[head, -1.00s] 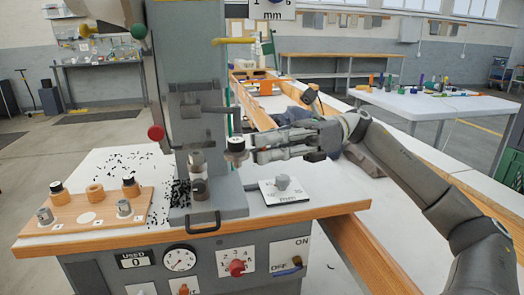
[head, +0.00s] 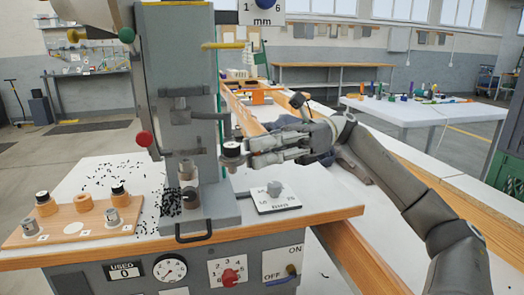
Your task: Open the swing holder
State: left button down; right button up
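The press column (head: 186,90) stands at left centre with grey brackets on its front and a lower metal die (head: 190,198) on its base. I cannot tell for certain which part is the swing holder. A short grey cylinder with a dark top (head: 232,150) is just right of the column, above the base plate. My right gripper (head: 249,150) reaches in from the right, its fingers close together and their tips at this cylinder, seemingly gripping it. Whether the cylinder is joined to the press is hidden. My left gripper is out of view.
A wooden board (head: 75,238) with rings and dark-topped cylinders lies left of the press, beside scattered black bits. A white dial plate (head: 275,197) lies right of it. A red ball handle (head: 144,139) sticks out left. A white table (head: 425,112) stands behind right.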

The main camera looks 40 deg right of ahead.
jog(key=o, duration=0.6)
jog(key=shift+a, duration=0.2)
jog(key=shift+c, duration=0.2)
jog(key=shift+d, duration=0.1)
jog(key=s+d, duration=0.1)
jog(key=d, duration=1.1)
jog(key=shift+s, duration=0.3)
